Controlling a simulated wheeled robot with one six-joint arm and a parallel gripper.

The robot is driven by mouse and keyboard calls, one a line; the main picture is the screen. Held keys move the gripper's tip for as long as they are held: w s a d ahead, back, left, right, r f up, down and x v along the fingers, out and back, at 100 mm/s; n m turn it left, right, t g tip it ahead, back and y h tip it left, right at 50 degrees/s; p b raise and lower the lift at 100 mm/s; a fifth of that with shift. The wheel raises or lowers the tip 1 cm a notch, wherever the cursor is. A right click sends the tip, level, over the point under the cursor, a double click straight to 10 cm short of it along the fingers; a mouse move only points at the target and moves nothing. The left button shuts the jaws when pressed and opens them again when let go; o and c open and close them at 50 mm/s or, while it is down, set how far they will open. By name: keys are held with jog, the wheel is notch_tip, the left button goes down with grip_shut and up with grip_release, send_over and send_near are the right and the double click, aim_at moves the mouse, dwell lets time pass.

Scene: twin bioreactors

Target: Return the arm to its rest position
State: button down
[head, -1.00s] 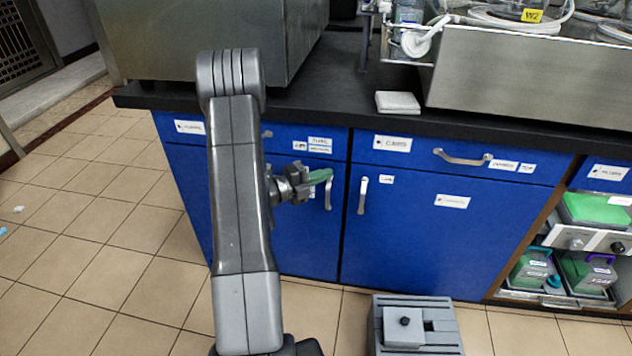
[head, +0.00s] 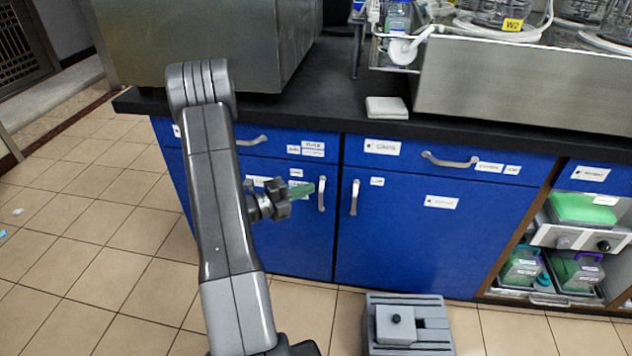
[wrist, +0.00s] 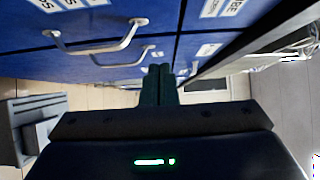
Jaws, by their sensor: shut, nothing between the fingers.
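My arm stands folded in the left middle of the head view. My gripper (head: 303,190) points right, in front of the blue cabinet doors, with its green fingers shut and nothing held. In the wrist view my gripper's fingers (wrist: 159,84) show together at the centre. The cabinet (head: 408,235) lies close behind the fingers; whether they touch it I cannot tell, but a gap seems to show in the wrist view.
A door handle (head: 321,194) is just right of the fingertips. A dark counter (head: 345,75) carries a steel box (head: 215,45), a white pad (head: 387,107) and a steel tank (head: 520,88). An open shelf (head: 575,245) is at right.

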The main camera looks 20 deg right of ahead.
jog(key=s+a+p, duration=0.1)
jog(key=a, duration=0.6)
jog(key=shift+s, duration=0.4)
jog(key=b, duration=0.2)
send_near(332, 173)
jog(key=s+d, duration=0.2)
jog(key=shift+w+d+f, duration=0.15)
jog(key=shift+w+d, duration=0.85)
jog(key=shift+d, duration=0.15)
jog(key=shift+w+d, duration=0.15)
jog(key=shift+w, duration=0.15)
